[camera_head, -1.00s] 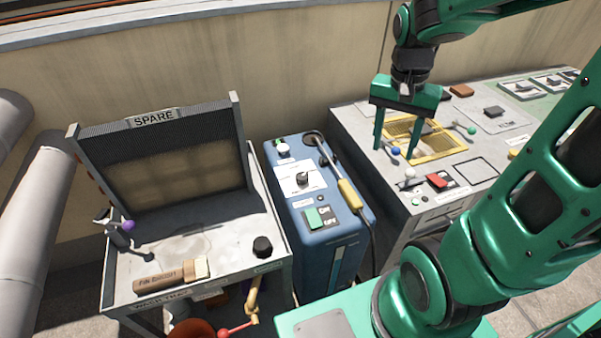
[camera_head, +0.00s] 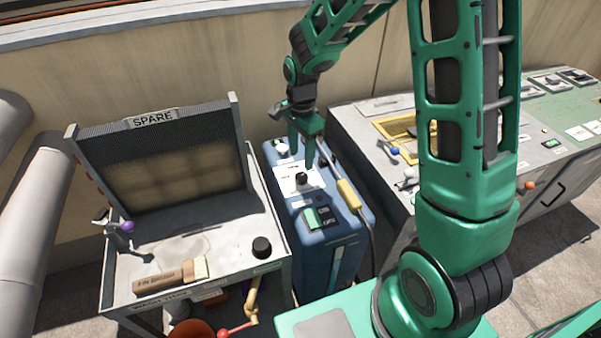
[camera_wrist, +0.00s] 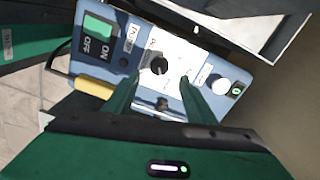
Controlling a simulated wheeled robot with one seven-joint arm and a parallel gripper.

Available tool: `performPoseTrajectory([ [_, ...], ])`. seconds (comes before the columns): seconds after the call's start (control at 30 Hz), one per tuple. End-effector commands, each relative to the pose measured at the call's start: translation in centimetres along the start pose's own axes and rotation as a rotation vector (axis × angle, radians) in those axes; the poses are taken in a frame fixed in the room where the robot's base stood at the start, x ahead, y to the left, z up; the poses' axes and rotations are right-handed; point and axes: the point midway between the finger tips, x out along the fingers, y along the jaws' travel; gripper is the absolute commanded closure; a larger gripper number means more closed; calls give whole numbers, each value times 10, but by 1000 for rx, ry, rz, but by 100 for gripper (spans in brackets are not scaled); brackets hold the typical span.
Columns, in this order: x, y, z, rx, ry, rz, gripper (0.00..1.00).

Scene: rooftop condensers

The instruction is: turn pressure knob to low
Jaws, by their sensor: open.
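The pressure knob (camera_head: 302,178) is a small black knob on a white label plate (camera_head: 288,181) on top of the blue unit (camera_head: 330,255). In the wrist view the knob (camera_wrist: 159,65) sits just beyond and between the fingertips. My gripper (camera_head: 302,160) is open and empty, pointing down over the back part of the plate. In the wrist view its green fingers (camera_wrist: 157,80) straddle the knob's line, apart from it as far as I can tell. The plate's lettering is too small to read, so the setting is unclear.
On the blue unit are a green ON/OFF switch (camera_head: 310,217), a white knob (camera_head: 281,148) and a yellow-handled hose (camera_head: 349,194). Left stands a bench (camera_head: 200,240) with the SPARE coil panel, a brush (camera_head: 170,277) and a black knob (camera_head: 261,246). A grey console (camera_head: 365,130) stands right.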

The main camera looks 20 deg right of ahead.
Motion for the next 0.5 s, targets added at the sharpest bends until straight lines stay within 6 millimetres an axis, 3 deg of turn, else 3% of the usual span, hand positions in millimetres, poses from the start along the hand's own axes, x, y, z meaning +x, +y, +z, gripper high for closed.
performPoseTrajectory([
  [0.3, 56, 1, 0, 0, 0, 4, 50],
  [0.5, 76, 1, -1, -1, 1, 2, 50],
])
